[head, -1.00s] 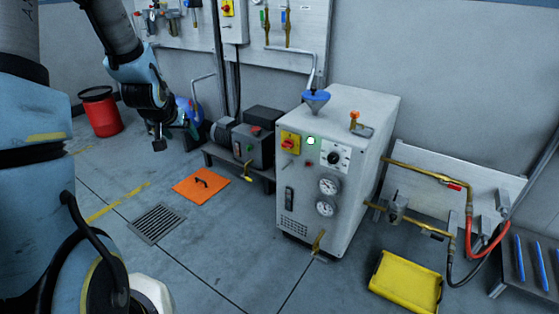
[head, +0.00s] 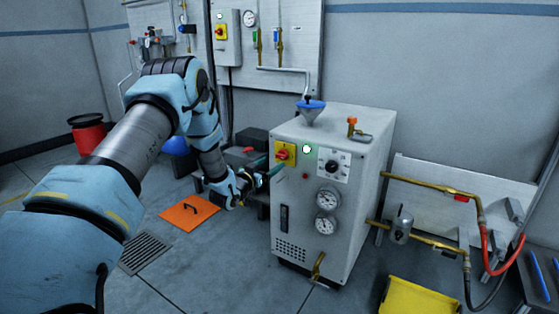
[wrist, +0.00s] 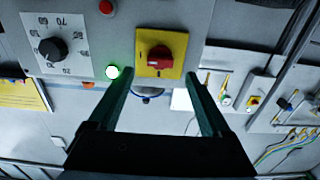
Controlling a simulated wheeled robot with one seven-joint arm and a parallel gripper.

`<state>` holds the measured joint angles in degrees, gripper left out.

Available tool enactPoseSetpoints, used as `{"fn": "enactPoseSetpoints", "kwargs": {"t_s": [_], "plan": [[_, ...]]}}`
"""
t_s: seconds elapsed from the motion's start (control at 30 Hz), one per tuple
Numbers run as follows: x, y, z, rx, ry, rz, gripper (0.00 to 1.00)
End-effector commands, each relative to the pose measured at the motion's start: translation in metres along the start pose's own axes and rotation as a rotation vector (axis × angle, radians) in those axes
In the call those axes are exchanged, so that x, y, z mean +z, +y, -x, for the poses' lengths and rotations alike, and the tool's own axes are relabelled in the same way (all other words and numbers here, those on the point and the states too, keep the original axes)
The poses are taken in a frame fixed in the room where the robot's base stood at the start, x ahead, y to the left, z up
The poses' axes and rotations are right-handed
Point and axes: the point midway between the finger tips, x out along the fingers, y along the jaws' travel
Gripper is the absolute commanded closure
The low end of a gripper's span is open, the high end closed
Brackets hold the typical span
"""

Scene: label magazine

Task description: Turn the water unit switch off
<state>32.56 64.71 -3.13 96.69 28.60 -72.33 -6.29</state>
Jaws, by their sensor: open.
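The water unit (head: 290,205) is a grey-white cabinet standing on the floor. Its switch (head: 285,154) is a red rotary handle on a yellow plate, at the upper left of the front panel. In the wrist view the switch (wrist: 160,55) is upper centre, beyond the fingertips and between them in the picture. My gripper (head: 262,175) is just left of the panel, close to the switch. In the wrist view my gripper (wrist: 156,73) is open, with nothing between its fingers and apparently apart from the handle. A lit lamp (head: 307,149) glows beside the switch.
A black dial (head: 331,167) and two gauges (head: 327,198) are on the panel. A blue funnel (head: 311,108) is above the unit. An orange mat (head: 188,213) and a floor grate (head: 145,253) lie left. A yellow tray (head: 422,298) and brass pipes (head: 430,188) are right.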

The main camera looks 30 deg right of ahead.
Motion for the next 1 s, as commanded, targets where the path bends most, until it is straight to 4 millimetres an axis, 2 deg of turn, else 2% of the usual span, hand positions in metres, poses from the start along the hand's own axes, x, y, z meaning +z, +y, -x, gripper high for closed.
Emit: {"fn": "enactPoseSetpoints", "kwargs": {"t_s": [0.1, 0.3, 0.5, 0.77, 1.0], "plan": [[0.001, 0.0, -0.024, 0.001, 0.001, -0.002, 0.18], [0.0, 0.0, -0.053, 0.0, 0.0, -0.002, 0.18], [0.001, -0.001, -0.065, -0.001, -0.002, 0.001, 0.18], [0.0, -0.001, -0.066, -0.002, -0.002, 0.0, 0.18], [0.0, -0.001, -0.066, -0.001, -0.002, 0.0, 0.43]]}}
